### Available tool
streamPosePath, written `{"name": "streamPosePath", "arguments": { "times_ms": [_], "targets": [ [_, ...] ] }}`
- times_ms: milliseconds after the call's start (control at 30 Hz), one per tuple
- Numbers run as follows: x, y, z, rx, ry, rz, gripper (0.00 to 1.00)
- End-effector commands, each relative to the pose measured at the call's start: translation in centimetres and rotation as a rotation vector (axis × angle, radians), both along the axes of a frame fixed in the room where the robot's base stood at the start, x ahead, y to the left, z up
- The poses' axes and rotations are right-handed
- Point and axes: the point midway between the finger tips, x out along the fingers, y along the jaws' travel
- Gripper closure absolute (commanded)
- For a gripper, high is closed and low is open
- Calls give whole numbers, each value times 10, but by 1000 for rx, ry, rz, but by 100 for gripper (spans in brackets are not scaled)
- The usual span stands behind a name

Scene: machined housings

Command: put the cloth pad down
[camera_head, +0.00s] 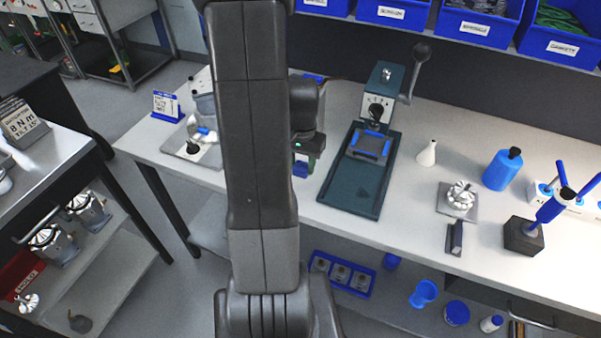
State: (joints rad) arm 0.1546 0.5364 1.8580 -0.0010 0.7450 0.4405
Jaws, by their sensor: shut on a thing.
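My gripper (303,159) hangs low over the bench, right beside my forearm, pointing down. It is shut on a small blue piece that looks like the cloth pad (300,170). The pad is small in view and partly hidden by the gripper and my arm. I cannot tell whether it touches the bench top (325,220).
A green press (380,92) with a lever and a dark base plate (350,193) stands just right of my gripper. A white funnel (427,154), blue bottle (502,170) and metal housing (459,198) are further right. A metal part on a plate (190,148) is left. Bare bench lies in front.

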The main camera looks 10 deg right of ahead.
Motion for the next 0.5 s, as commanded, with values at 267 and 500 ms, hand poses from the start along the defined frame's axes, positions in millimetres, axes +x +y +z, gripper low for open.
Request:
{"name": "streamPosePath", "arguments": {
  "times_ms": [267,500],
  "targets": [
    [-1,0,-34,1,4,0,86],
    [0,0,-41,0,0,0,86]
  ]
}}
